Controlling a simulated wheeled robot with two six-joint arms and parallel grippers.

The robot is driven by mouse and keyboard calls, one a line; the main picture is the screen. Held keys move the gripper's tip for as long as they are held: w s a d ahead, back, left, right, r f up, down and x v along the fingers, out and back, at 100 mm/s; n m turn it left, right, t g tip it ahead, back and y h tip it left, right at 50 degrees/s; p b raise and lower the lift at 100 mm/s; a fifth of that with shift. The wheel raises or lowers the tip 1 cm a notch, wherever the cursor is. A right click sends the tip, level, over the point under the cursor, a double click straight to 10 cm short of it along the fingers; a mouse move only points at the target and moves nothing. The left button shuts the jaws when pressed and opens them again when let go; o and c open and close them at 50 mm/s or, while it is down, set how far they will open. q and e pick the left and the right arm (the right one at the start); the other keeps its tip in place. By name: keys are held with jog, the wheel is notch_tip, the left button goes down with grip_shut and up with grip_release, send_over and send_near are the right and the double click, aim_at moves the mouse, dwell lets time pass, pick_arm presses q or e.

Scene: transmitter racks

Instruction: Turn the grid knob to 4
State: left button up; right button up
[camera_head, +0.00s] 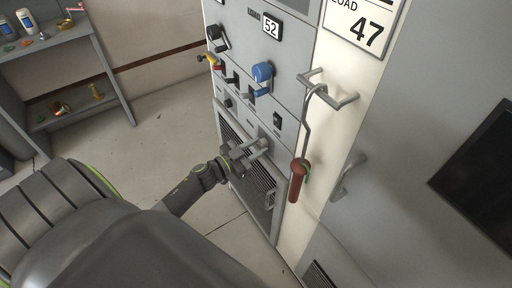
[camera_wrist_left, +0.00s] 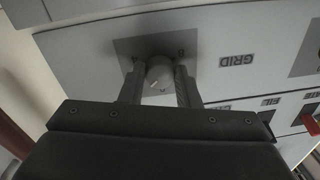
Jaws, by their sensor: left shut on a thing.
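The grid knob (camera_wrist_left: 160,72) is a small grey round knob on a darker square plate (camera_wrist_left: 128,46) on the light panel, beside a "GRID" label (camera_wrist_left: 236,61). My left gripper (camera_head: 254,150) reaches the front of the rack in the head view. In the left wrist view its two fingers (camera_wrist_left: 160,85) stand on either side of the knob and are shut on it. A small pale mark shows on the knob face. The scale numbers around it are too small or covered to read surely. My right gripper is not in view.
A blue knob (camera_head: 262,72) and a dark knob (camera_head: 216,33) sit higher on the rack. A red-handled hook (camera_head: 299,180) hangs from a bracket at the right. A grey shelf (camera_head: 85,112) with small items stands at the left. The floor (camera_head: 160,130) between is clear.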

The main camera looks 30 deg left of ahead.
pick_arm(q)
jog(key=shift+m, duration=0.3)
jog(key=m+b, duration=0.1)
jog(key=m, duration=0.2)
jog(key=shift+a+f, duration=0.1)
jog(key=m+b, duration=0.2)
jog(key=m, duration=0.1)
jog(key=shift+m, duration=0.4)
jog(key=m+b, duration=0.1)
jog(key=m, duration=0.2)
jog(key=shift+h+b, duration=0.3)
jog(key=shift+h, duration=0.1)
jog(key=shift+a+m+b, duration=0.1)
jog(key=shift+m+b, duration=0.55)
jog(key=shift+m, duration=1.15)
jog(key=o, duration=1)
jog(key=shift+r, duration=0.2)
jog(key=shift+c, duration=0.2)
